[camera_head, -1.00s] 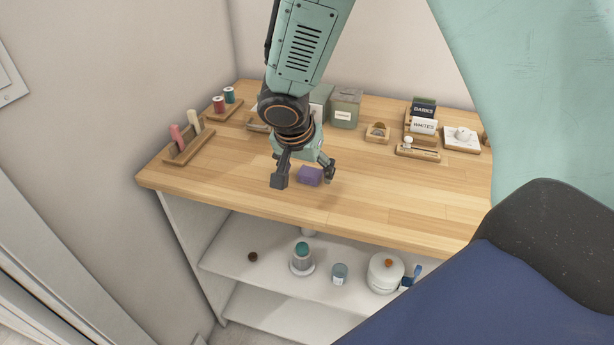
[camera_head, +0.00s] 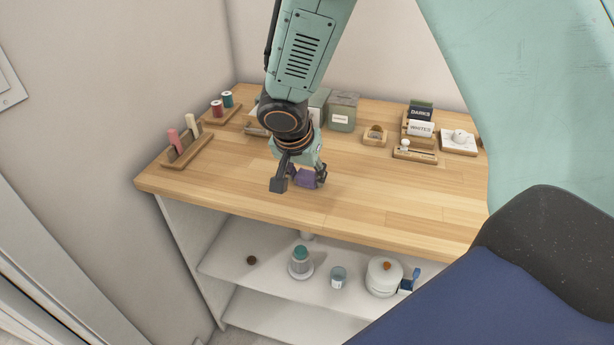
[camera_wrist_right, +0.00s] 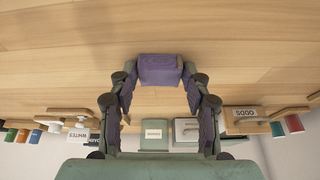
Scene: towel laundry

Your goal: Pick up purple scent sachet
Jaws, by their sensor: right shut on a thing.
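The purple scent sachet (camera_head: 305,179) is a small purple block at the front half of the wooden tabletop. My right gripper (camera_head: 307,177) is shut on it, with a finger on each side. In the right wrist view the sachet (camera_wrist_right: 160,70) sits between the two fingertips of the right gripper (camera_wrist_right: 160,76). Whether the sachet still touches the tabletop I cannot tell. My left gripper is not in view.
The tabletop (camera_head: 390,195) is clear to the right of the gripper. Behind stand a green box (camera_head: 343,112), a wooden card holder (camera_head: 419,133) and a white coaster (camera_head: 459,141). At left are a chalk tray (camera_head: 186,150) and thread spools (camera_head: 217,107). A shelf below holds jars.

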